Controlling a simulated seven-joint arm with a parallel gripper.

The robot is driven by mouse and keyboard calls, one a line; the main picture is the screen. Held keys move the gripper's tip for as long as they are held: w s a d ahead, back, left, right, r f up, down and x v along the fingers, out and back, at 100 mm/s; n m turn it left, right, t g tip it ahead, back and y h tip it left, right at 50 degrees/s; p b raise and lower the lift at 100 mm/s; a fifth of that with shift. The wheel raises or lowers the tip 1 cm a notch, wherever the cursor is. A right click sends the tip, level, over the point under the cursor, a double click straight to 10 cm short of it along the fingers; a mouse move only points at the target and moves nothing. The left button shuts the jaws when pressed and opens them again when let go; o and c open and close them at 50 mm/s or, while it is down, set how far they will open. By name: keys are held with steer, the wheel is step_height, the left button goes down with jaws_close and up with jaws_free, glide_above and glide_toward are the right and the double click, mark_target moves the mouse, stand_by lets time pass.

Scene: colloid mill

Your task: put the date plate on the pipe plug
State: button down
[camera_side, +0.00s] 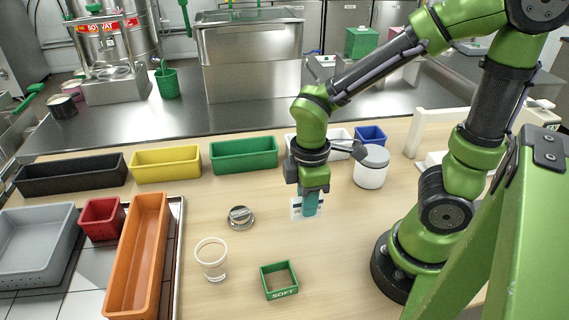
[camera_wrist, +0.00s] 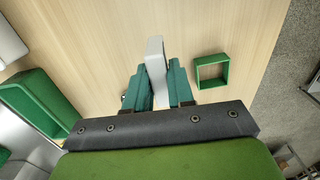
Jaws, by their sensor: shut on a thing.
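The date plate (camera_side: 297,210) is a thin white plate with dark blue markings. My gripper (camera_side: 311,201) is shut on it and holds it upright, pointing down above the wooden table. In the wrist view the plate (camera_wrist: 155,58) stands edge-on between the teal fingers of my gripper (camera_wrist: 159,84). The pipe plug appears to be the round metal piece (camera_side: 241,217) on the table, left of my gripper and apart from the plate. In the wrist view the plug is mostly hidden, and I cannot make it out clearly.
A clear cup (camera_side: 212,260) and a green square frame marked SOFT (camera_side: 279,281) stand in front. Black (camera_side: 70,175), yellow (camera_side: 166,164) and green (camera_side: 244,155) bins line the back. An orange bin (camera_side: 137,255) stands left; a white jar (camera_side: 371,168) stands behind right. Table between plate and plug is clear.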

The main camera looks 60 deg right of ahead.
steer(key=w+a, duration=0.1)
steer(key=w, duration=0.4)
steer(key=w+a+f, duration=0.1)
steer(key=w, duration=0.4)
steer(key=w+a, duration=0.1)
steer(key=w, duration=0.4)
steer(key=shift+w+a+f, duration=0.25)
steer(key=shift+w+f, duration=0.05)
steer(key=shift+f, duration=1.75)
steer(key=shift+f, duration=0.15)
steer(key=c, duration=1)
jaws_free()
